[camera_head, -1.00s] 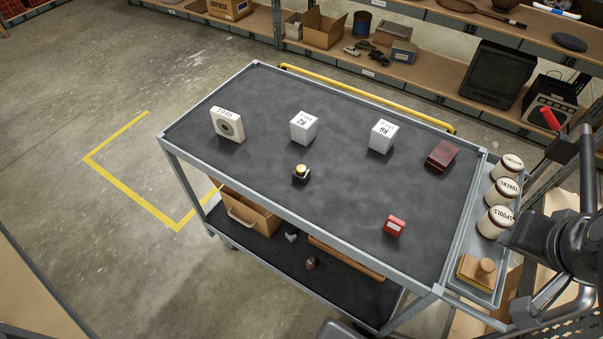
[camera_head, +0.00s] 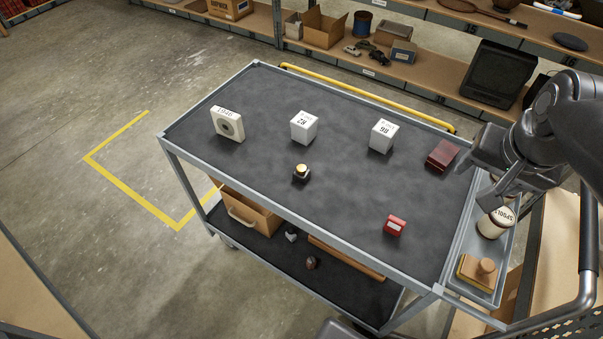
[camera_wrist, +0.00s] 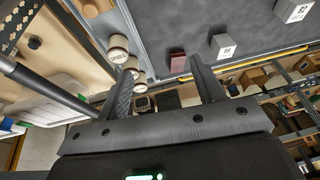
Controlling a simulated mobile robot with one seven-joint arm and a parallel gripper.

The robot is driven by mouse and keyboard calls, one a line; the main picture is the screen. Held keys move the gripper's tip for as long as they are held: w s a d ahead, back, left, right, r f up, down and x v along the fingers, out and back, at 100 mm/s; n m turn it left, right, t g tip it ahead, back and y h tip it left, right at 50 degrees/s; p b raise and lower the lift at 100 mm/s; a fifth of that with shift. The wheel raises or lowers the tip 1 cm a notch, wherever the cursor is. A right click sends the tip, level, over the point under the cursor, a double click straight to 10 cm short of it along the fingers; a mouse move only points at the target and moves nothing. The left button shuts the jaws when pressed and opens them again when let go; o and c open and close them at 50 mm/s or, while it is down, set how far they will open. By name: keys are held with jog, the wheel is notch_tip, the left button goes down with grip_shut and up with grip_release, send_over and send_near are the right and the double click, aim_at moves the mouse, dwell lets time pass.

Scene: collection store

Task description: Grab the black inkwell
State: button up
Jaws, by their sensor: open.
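The black inkwell (camera_head: 301,174) is a small dark block with a pale, brass-coloured top. It stands upright on the dark top of the cart (camera_head: 340,220), left of the middle in the head view, with clear space around it. I cannot make it out in the wrist view. My gripper (camera_head: 490,180) is open and empty at the cart's right end, above the side tray, well to the right of the inkwell. Its two spread fingers (camera_wrist: 163,95) show in the wrist view with nothing between them close by.
On the cart top stand white blocks (camera_head: 304,127) (camera_head: 382,135), a cream dial box (camera_head: 228,124), a maroon box (camera_head: 442,154) and a red box (camera_head: 395,226). A yellow rail (camera_head: 365,97) runs along the far edge.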

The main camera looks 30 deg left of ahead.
jog(key=w+a+f+g, duration=0.1)
jog(key=w+a+f, duration=0.15)
jog(key=a, duration=0.35)
jog(key=w+a+f+g, duration=0.1)
jog(key=w+a, duration=0.2)
jog(key=a, duration=0.4)
jog(key=g+h, duration=0.1)
jog(key=g, duration=0.1)
send_over(301, 168)
notch_tip(301, 168, down, 13)
jog(key=f, duration=0.4)
jog(key=shift+s+a+f, duration=0.1)
jog(key=shift+s+f, duration=0.1)
jog(key=shift+w+f, duration=0.15)
jog(key=shift+f, duration=1.4)
jog(key=shift+w+f, duration=0.1)
jog(key=shift+f, duration=1.4)
jog(key=shift+c, duration=0.3)
jog(key=c, duration=1.1)
